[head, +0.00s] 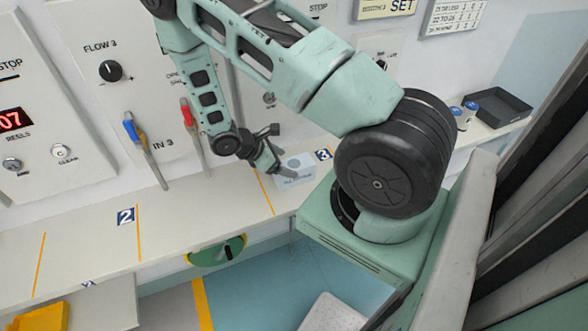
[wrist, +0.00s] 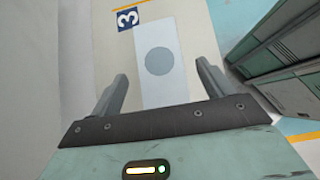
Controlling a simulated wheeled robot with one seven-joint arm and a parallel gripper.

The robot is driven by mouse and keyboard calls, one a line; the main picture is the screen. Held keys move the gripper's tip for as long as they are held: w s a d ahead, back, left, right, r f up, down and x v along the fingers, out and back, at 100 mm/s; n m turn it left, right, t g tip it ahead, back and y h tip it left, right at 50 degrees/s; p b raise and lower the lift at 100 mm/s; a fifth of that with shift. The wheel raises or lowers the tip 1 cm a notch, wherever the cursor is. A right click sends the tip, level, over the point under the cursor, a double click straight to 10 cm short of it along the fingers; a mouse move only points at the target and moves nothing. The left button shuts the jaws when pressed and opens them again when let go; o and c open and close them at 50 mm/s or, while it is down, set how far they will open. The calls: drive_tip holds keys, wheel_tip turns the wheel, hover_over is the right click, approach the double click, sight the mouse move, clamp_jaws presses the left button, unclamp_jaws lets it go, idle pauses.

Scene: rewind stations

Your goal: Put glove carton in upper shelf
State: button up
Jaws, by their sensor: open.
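A small pale box (head: 296,172) with faint lettering, likely the glove carton, stands on the bench beside the "3" label. In the wrist view its light top (wrist: 161,88) with a grey round mark lies between my fingers, with space on both sides. My gripper (head: 276,166) is open and empty, reaching down at the carton. It also shows in the wrist view (wrist: 162,90). My arm hides part of the bench around the carton. I cannot pick out the upper shelf in either view.
The long bench (head: 190,205) is mostly bare, with orange lines and a "2" label. A black tray (head: 498,107) and blue-topped rolls (head: 463,113) sit at the far right. Blue- and red-handled levers (head: 188,115) stick out from the wall panel. A yellow bin (head: 42,316) is low left.

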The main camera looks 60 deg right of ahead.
sight(289, 165)
drive_tip(key=shift+p+x, duration=1.3)
drive_tip(key=shift+x, duration=1.35)
drive_tip(key=shift+a+f, duration=0.15)
drive_tip(key=shift+f, duration=0.05)
drive_tip(key=c, duration=1.3)
drive_tip(key=shift+r, duration=0.1)
wheel_tip(289, 165, up, 8)
drive_tip(key=shift+r+b, duration=0.1)
drive_tip(key=shift+b, duration=1.1)
drive_tip(key=shift+r, duration=0.85)
